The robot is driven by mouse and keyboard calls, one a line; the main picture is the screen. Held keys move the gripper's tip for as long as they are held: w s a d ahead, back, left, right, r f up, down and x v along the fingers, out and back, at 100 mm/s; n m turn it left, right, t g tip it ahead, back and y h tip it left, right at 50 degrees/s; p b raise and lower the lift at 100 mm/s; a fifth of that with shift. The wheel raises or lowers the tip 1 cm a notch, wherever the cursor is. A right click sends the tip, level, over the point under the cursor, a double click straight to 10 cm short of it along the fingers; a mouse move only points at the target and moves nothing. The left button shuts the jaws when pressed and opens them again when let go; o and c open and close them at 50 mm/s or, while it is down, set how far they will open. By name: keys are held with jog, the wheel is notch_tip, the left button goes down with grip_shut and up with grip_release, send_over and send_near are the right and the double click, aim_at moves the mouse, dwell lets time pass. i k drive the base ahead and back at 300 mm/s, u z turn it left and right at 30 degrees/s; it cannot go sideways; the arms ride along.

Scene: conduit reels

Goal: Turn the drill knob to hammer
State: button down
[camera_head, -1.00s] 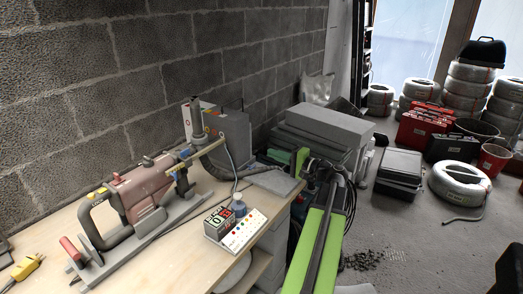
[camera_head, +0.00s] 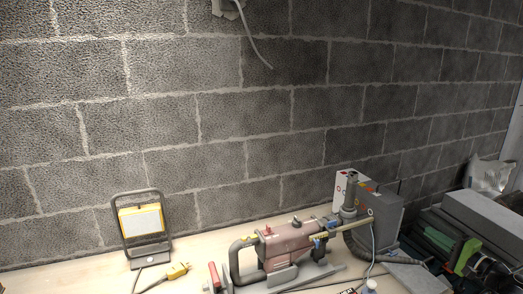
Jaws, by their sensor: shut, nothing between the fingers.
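The drill (camera_head: 285,243) is a dusty red-brown machine with a dark loop handle at its left end. It lies on its side along the wooden bench at the lower middle, in a grey stand (camera_head: 310,272). Small red, yellow and blue details show on it, but I cannot tell which is the mode knob or read its setting. A lime-green and dark part, seemingly of my arm, shows at the lower right, well right of the drill. I cannot make out the gripper's fingers.
A work lamp (camera_head: 142,222) and a yellow plug (camera_head: 178,271) are left of the drill. A grey box (camera_head: 377,212) and a hose are at its right. The block wall (camera_head: 240,120) stands behind the bench. Grey cases (camera_head: 485,218) are at the far right.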

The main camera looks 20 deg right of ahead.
aim_at(296, 223)
jog(key=u, duration=0.05)
jog(key=k, duration=1)
jog(key=z, duration=0.05)
